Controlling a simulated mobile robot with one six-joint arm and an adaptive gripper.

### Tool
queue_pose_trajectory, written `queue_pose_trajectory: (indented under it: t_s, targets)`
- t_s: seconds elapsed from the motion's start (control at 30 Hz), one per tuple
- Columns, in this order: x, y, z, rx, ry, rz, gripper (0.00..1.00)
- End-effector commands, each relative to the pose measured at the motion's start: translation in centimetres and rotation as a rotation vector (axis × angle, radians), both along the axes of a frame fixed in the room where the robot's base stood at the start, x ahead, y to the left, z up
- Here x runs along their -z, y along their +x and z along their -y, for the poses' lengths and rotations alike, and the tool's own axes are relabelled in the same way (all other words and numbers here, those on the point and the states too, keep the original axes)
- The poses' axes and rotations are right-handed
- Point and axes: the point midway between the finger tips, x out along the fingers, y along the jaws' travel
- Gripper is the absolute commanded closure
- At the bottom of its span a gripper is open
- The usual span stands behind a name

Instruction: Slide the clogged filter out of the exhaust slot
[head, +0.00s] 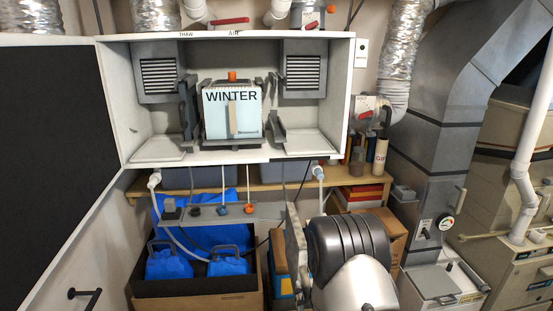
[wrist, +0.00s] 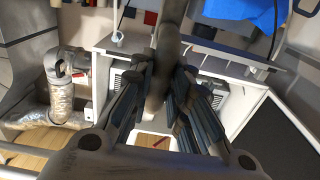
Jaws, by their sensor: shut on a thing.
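My gripper (wrist: 160,105) has its dark fingers closed around a grey, curved bar-like part (wrist: 172,45) in the wrist view. I cannot tell whether that part belongs to the clogged filter. In the head view my silver wrist (head: 350,260) is low in front of the white cabinet, with a thin grey upright piece (head: 296,245) at its left side; the fingertips are hidden there. No label in view names the exhaust slot or the filter, so I cannot pick out either with certainty.
The white cabinet (head: 118,100) holds a box marked WINTER (head: 215,118) between two louvred vents (head: 160,75). A grey duct (head: 430,155) stands at right. A dark panel (head: 45,150) fills the left. Blue jugs (head: 168,265) sit in a crate below.

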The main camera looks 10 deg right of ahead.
Motion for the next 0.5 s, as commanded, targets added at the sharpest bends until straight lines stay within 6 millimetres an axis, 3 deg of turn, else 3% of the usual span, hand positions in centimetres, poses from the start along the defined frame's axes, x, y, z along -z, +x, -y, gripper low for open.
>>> queue_pose_trajectory:
  t_s: [0.03, 0.2, 0.5]
  targets:
    - [-2.4, 0.0, 0.0, 0.000, 0.000, 0.001, 1.00]
    - [-6.7, -0.1, 0.0, 0.001, 0.000, 0.001, 1.00]
    - [-12.0, -0.1, 0.0, 0.001, 0.000, 0.000, 1.00]
